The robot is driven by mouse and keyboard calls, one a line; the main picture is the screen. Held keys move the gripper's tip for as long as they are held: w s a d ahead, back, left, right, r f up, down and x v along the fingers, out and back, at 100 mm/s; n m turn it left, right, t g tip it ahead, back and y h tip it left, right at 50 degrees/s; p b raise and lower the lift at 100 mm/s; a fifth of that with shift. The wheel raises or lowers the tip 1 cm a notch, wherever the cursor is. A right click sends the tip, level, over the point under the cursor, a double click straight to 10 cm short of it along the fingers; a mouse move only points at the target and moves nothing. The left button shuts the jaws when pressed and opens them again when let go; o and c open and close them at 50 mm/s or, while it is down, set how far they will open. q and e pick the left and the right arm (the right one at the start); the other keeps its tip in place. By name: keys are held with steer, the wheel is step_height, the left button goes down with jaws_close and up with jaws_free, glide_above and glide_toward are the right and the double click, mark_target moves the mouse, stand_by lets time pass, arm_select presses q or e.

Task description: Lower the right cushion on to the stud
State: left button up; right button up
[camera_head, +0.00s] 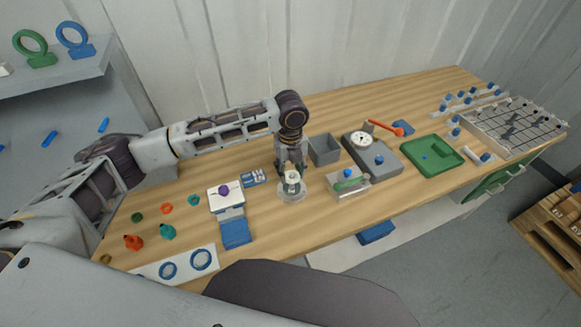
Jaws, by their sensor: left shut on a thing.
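My left gripper (291,172) points down over the middle of the table. It is shut on a small pale piece (292,177), partly hidden by the fingers. This piece is at or just above a clear round vessel (291,191) on the table; I cannot tell whether they touch. I cannot tell for sure which part is the right cushion, and the stud does not show clearly. My right gripper is not in view.
A white block with a purple knob (224,190) stands left of the vessel. A clear block with a blue knob (348,184), a grey bin (324,150) and a grey dial unit (384,168) stand right. A green tray (432,168) lies beyond. Small coloured fittings (167,231) lie left.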

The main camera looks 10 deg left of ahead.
arm_select(q)
steer(key=shift+f, duration=0.8)
steer(key=shift+f, duration=0.1)
steer(key=o, duration=0.8)
steer(key=shift+o, duration=0.2)
step_height(320, 180, up, 12)
stand_by(0.3)
stand_by(1.1)
